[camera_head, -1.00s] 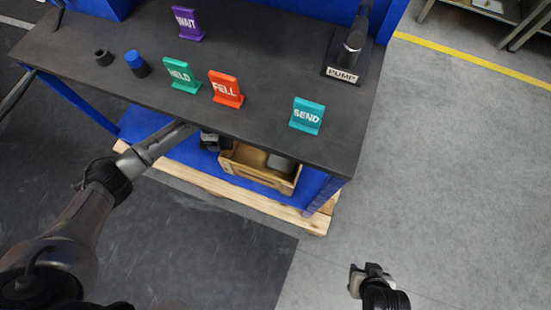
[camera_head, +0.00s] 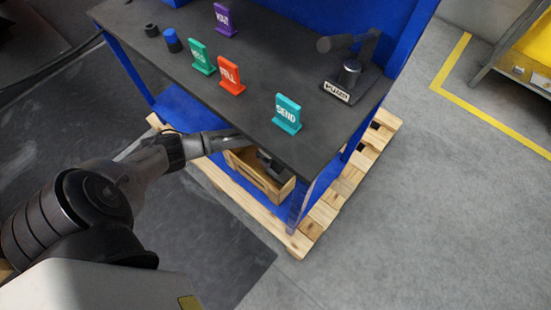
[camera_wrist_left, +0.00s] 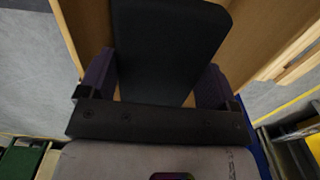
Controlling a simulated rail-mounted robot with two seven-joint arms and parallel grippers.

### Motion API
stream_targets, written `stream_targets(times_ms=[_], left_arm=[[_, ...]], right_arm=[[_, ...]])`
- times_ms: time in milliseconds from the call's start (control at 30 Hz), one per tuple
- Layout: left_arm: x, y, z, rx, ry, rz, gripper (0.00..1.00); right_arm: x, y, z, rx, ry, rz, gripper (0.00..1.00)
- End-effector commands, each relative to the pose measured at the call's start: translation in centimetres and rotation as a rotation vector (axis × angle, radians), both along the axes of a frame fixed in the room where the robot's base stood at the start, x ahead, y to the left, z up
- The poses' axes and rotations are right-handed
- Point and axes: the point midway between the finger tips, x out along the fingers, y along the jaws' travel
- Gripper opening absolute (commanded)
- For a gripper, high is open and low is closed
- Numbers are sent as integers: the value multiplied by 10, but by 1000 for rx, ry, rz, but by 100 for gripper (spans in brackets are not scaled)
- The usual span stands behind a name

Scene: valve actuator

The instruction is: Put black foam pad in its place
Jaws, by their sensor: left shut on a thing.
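In the left wrist view a black foam pad (camera_wrist_left: 168,35), a flat dark slab with rounded corners, sits between the two fingers of my left gripper (camera_wrist_left: 158,72). The fingers are shut on it, one at each side. Wooden surfaces of a crate show behind and around it. In the head view my left gripper (camera_head: 270,163) reaches under the table edge and is at the wooden crate (camera_head: 252,177). The pad cannot be told apart from the dark gripper there. My right gripper is not in view.
The dark tabletop (camera_head: 225,95) overhangs the crate. On it stand SEND (camera_head: 287,113), FELL (camera_head: 231,78), HELD (camera_head: 201,57) and WAIT (camera_head: 226,19) signs, a blue-topped cylinder (camera_head: 172,41), a dark ring (camera_head: 151,30) and a PUMP stand (camera_head: 350,78). Open floor lies right.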

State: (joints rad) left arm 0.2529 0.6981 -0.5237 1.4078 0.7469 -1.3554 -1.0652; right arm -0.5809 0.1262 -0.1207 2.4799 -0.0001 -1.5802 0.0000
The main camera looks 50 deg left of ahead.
Motion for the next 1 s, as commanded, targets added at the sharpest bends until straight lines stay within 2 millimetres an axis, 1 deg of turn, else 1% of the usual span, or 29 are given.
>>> stream_targets(times_ms=[33,200,400,500,633,833,1000], left_arm=[[-2,10,-12,3,3,2,61],[-4,45,-35,4,2,4,61],[-5,82,-55,2,0,3,61],[-6,94,-62,1,1,2,61],[-6,103,-65,1,0,0,61],[-6,107,-69,0,0,0,61],[-6,106,-89,-1,0,-1,61]], right_arm=[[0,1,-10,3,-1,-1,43],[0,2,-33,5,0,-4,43],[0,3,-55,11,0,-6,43],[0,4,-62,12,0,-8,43],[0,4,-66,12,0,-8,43],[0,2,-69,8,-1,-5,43],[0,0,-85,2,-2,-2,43]])
